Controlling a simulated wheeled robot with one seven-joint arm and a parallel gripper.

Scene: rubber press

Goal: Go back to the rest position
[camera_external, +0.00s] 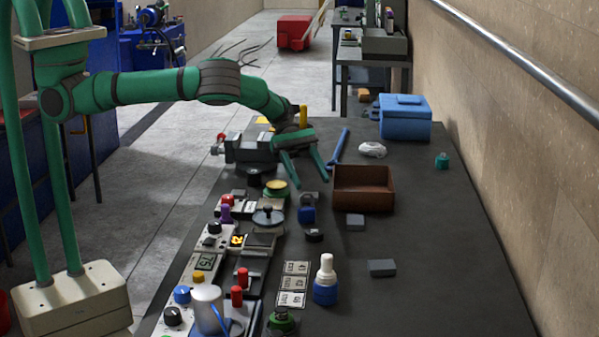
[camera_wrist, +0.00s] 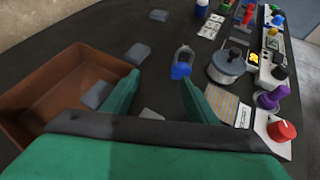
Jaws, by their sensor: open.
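My green arm reaches from the left over the dark workbench (camera_external: 420,260) in the external view. My gripper (camera_external: 310,176) is above the bench, its two green fingers apart and nothing between them. In the wrist view the fingers of the gripper (camera_wrist: 160,88) point toward the bench. A blue padlock (camera_wrist: 181,70) with a grey shackle shows beyond and between the fingertips. The same padlock (camera_external: 307,214) lies below the gripper in the external view, apart from it.
A brown open box (camera_external: 363,199) stands right of the gripper, a blue cooler (camera_external: 405,128) behind it. A grey vise (camera_external: 250,150) is left of the gripper. Grey blocks (camera_external: 382,268), a blue-white bottle (camera_external: 326,285) and several control panels occupy the front. The bench's right side is mostly clear.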

